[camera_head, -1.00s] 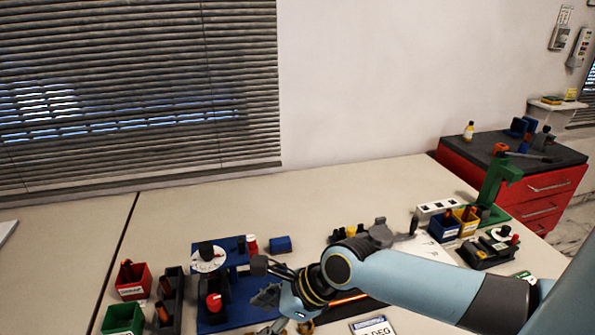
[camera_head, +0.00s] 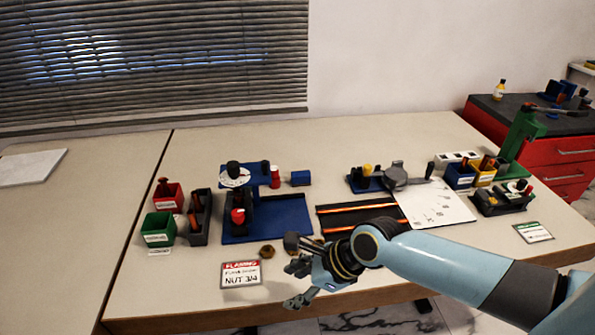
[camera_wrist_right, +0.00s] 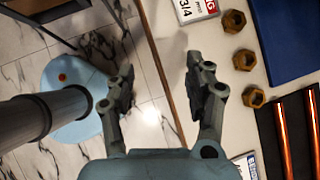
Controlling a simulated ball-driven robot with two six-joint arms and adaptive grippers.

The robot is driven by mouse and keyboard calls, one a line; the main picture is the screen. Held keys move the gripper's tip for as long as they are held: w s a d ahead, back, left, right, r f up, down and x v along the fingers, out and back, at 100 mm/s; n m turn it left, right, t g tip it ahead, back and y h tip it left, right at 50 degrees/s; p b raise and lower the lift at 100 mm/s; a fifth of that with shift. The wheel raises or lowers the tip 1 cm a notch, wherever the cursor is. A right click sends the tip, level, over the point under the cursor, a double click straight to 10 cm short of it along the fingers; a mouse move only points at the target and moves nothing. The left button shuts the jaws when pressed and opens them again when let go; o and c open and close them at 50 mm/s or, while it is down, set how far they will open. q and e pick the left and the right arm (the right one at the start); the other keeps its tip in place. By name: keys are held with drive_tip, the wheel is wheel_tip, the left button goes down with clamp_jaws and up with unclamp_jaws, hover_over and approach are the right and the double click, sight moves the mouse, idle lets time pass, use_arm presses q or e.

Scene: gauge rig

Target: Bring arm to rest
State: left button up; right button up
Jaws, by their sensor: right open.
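My right arm comes in from the right in the head view, with the right gripper (camera_head: 294,271) near the table's front edge. In the right wrist view the right gripper (camera_wrist_right: 163,92) is open, with nothing between its fingers. One finger is over the tabletop and the other over the marble floor beyond the edge. The left gripper is in neither view.
The blue gauge stand (camera_head: 265,217) is behind the gripper. Brass nuts (camera_wrist_right: 243,60) lie beside a label card (camera_head: 241,274). Dark strips with orange rods (camera_head: 350,211) and a white sheet (camera_head: 437,205) lie to the right. Red (camera_head: 168,197) and green bins (camera_head: 158,229) stand left.

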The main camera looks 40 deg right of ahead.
idle(0.3)
drive_tip(key=s+r+n+g+h, duration=0.15)
drive_tip(key=s+r+n, duration=0.35)
drive_tip(key=r+n, duration=0.7)
drive_tip(key=s+r+n+g+h, duration=0.1)
drive_tip(key=s+r+n+h, duration=0.35)
drive_tip(key=n, duration=1.25)
wheel_tip(320, 180, down, 31)
drive_tip(key=s+d+g+y+b, duration=0.1)
drive_tip(key=s+d+b, duration=0.1)
drive_tip(key=b, duration=0.6)
drive_tip(key=s+f+g+b, duration=0.1)
drive_tip(key=s+f+b, duration=0.2)
drive_tip(key=s+f, duration=0.7)
drive_tip(key=s+d+f+b, duration=0.1)
drive_tip(key=s+f+b, duration=0.3)
drive_tip(key=s+f, duration=0.5)
wheel_tip(320, 180, down, 6)
drive_tip(key=shift+s+d+f+g+y+b, duration=0.15)
drive_tip(key=shift+s+f+g+y+b, duration=0.1)
drive_tip(key=shift+s+g+y+b, duration=0.1)
